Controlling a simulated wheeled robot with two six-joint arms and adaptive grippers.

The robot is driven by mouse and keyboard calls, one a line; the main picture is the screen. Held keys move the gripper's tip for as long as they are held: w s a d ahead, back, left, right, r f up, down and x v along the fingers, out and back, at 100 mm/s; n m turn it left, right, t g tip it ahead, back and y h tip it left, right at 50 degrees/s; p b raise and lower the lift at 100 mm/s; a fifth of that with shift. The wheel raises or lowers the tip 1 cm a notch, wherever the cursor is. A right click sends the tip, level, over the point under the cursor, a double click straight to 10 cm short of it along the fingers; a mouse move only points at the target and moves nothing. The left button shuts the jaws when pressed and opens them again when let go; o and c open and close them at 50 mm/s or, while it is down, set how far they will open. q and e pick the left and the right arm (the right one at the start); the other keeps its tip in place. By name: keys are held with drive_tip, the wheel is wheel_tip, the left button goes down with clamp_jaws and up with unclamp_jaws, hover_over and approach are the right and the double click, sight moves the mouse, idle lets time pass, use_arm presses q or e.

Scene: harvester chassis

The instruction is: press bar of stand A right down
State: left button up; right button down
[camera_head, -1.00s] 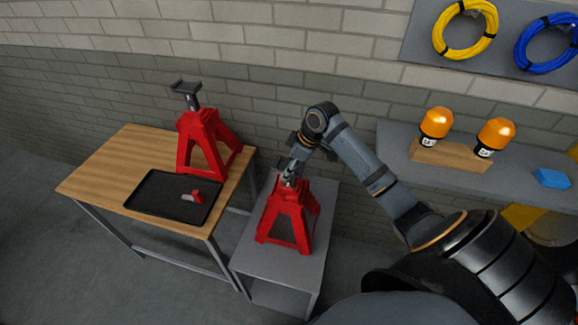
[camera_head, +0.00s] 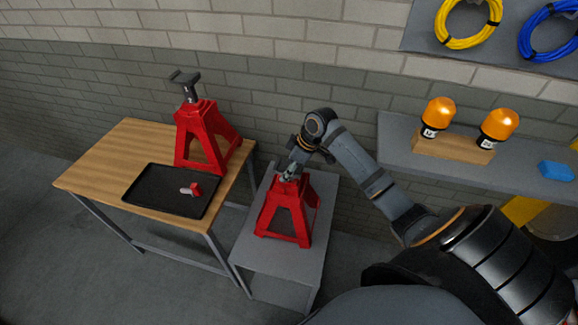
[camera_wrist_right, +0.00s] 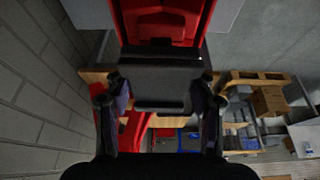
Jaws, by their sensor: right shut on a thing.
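A red jack stand (camera_head: 287,212) stands upright on the grey table, with my right gripper (camera_head: 289,173) right above its top. My right gripper is shut on the dark bar's head, which my fingers and arm mostly hide in the head view. In the right wrist view the dark bar head (camera_wrist_right: 160,80) lies between the two fingers (camera_wrist_right: 160,108), with the red stand (camera_wrist_right: 162,25) just beyond. A second red stand (camera_head: 203,135) stands on the wooden table, its dark bar (camera_head: 188,86) raised high. My left gripper is not in view.
A black tray (camera_head: 150,202) with a small red-and-grey part (camera_head: 191,189) lies on the wooden table (camera_head: 105,165). The grey table (camera_head: 270,268) has free room in front of the stand. A shelf (camera_head: 395,147) at right holds two orange beacons and a blue block (camera_head: 556,170).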

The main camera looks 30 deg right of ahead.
drive_tip(key=shift+s+f, duration=0.1)
drive_tip(key=shift+f, duration=0.1)
drive_tip(key=c, duration=0.7)
unclamp_jaws()
drive_tip(key=shift+o, duration=1.3)
drive_tip(key=shift+r, duration=0.1)
drive_tip(key=v, duration=1.2)
